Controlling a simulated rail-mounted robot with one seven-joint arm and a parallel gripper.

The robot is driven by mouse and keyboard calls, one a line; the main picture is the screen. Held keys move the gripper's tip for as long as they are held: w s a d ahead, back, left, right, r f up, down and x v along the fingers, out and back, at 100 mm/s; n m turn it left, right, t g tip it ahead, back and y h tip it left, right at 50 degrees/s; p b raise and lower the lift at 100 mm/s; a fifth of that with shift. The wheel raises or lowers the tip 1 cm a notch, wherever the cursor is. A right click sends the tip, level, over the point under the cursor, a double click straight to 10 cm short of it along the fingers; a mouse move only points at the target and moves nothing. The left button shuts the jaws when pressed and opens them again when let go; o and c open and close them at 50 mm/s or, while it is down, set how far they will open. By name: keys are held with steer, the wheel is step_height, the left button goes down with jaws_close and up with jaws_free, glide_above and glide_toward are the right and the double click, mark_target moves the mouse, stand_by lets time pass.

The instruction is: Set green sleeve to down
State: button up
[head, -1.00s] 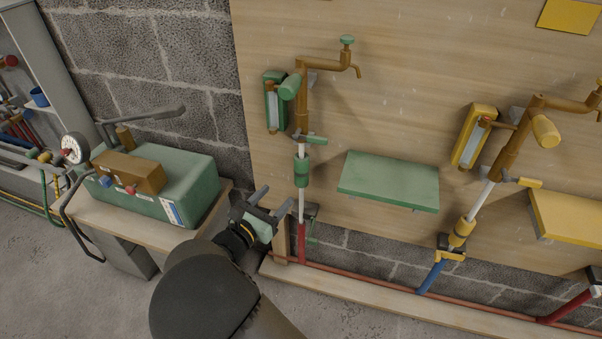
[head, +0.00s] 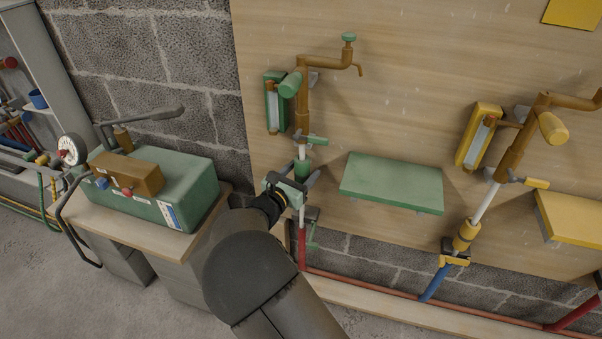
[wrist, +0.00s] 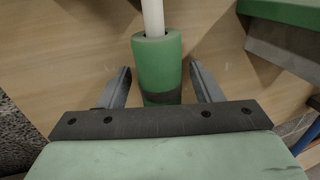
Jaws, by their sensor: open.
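The green sleeve (head: 302,169) sits around the white vertical pipe (head: 302,151) on the left station, below the green-handled valve. In the wrist view the green sleeve (wrist: 157,62) stands upright between my two fingers, with a dark band near its lower end and the white pipe (wrist: 153,15) coming out of its top. My gripper (head: 292,180) is open, its fingers to the left and right of the sleeve. In the wrist view my gripper (wrist: 160,85) shows a gap on both sides of the sleeve. The sleeve's lower part is hidden by my gripper in the head view.
A green shelf (head: 391,183) juts from the board to the right of my gripper. A yellow sleeve (head: 466,235) is on the neighbouring station. A bench with a green box (head: 165,185) and gauge (head: 71,149) stands at left. A red pipe (head: 302,245) runs below.

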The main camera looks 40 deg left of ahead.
jaws_close()
step_height(320, 180, down, 10)
steer(key=b, duration=0.3)
steer(key=shift+f, duration=0.15)
jaws_free()
steer(key=shift+s, duration=0.1)
steer(key=s+d+p, duration=0.1)
steer(key=s+p, duration=0.3)
steer(key=s, duration=1.3)
steer(key=shift+s, duration=0.15)
steer(key=shift+d, duration=0.15)
